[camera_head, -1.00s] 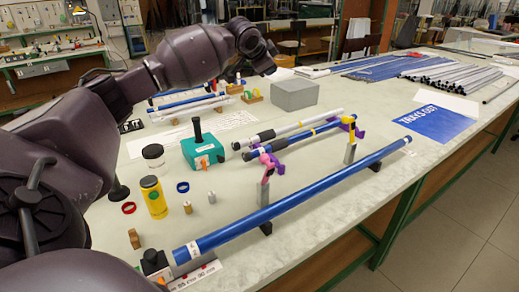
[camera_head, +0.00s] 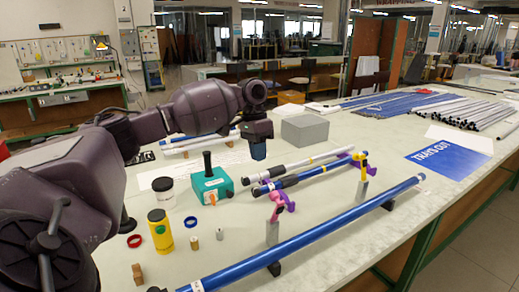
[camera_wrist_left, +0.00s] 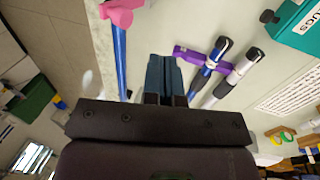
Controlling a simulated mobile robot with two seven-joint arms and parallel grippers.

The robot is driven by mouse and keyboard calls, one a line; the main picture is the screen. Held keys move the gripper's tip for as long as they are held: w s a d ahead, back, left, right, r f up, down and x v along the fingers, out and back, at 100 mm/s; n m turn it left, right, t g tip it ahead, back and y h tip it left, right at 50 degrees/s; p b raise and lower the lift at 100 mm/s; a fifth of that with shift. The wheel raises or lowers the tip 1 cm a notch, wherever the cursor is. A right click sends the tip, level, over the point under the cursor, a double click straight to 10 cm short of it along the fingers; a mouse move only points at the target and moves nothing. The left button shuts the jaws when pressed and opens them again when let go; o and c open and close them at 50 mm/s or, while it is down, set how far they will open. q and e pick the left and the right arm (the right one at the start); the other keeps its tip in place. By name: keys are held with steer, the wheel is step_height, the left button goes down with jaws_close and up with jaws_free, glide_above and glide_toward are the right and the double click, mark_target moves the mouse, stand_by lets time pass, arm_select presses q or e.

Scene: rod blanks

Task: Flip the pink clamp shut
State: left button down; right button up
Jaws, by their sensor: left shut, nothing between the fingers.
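The pink clamp (camera_head: 276,207) sits on top of a grey post (camera_head: 272,232) beside the long blue rod (camera_head: 320,232). Its pink part stands up above the post; its exact lever angle is too small to tell. It also shows at the top of the left wrist view (camera_wrist_left: 122,13). My left gripper (camera_head: 258,152) points down with its blue-grey fingers together and empty, above the table behind the clamp and apart from it. The fingers also show in the left wrist view (camera_wrist_left: 164,72). My right gripper is out of view.
A yellow clamp (camera_head: 363,160) stands on another post farther right. Two rods (camera_head: 295,165) lie on purple rests behind the pink clamp. A teal box (camera_head: 212,186), yellow jar (camera_head: 160,230) and grey block (camera_head: 304,131) stand nearby.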

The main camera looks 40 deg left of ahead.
arm_select(q)
steer(key=s+d+f, duration=0.1)
steer(key=d+f, duration=0.4)
steer(key=f, duration=0.2)
steer(key=shift+s+b, duration=0.25)
steer(key=shift+b, duration=0.15)
steer(key=shift+f, duration=0.1)
steer(key=shift+w, duration=0.1)
